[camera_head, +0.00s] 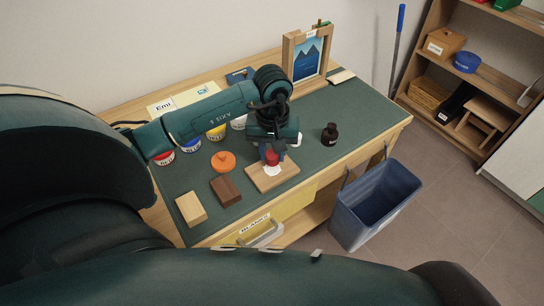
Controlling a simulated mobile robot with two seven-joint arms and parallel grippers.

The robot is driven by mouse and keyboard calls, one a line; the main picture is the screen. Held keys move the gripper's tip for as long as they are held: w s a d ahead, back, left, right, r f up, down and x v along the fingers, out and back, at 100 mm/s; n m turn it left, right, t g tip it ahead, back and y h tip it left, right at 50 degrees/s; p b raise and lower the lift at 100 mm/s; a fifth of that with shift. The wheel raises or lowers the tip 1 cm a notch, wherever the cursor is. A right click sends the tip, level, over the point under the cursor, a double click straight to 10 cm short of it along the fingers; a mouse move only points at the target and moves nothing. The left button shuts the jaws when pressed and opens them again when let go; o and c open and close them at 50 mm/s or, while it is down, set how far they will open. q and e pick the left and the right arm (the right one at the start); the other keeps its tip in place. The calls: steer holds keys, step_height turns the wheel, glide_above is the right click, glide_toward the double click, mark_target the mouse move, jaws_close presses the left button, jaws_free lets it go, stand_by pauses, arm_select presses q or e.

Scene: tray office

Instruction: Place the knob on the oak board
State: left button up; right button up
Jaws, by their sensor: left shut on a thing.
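My left gripper (272,149) points down over the light oak board (288,179) at the front middle of the desk. It is shut on a small red knob (272,158). The knob is upright just above or at a white patch (270,169) on the board; I cannot tell whether it touches. The gripper hides the knob's upper part. My right gripper is not in view.
Left of the board are a dark brown block (226,190), a pale wood block (190,208) and an orange lidded object (223,161). Paint pots (191,146) stand behind. A dark bottle (329,135) stands right. A blue bin (375,205) hangs at the desk's front edge.

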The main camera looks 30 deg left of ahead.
mark_target(272, 153)
arm_select(q)
step_height(272, 153, down, 3)
steer(key=shift+r, duration=0.1)
steer(key=o, duration=0.9)
steer(key=shift+o, duration=0.2)
steer(key=shift+r, duration=0.2)
step_height(272, 153, up, 11)
steer(key=shift+f+b, duration=0.2)
steer(key=shift+b, duration=0.1)
steer(key=shift+r, duration=0.55)
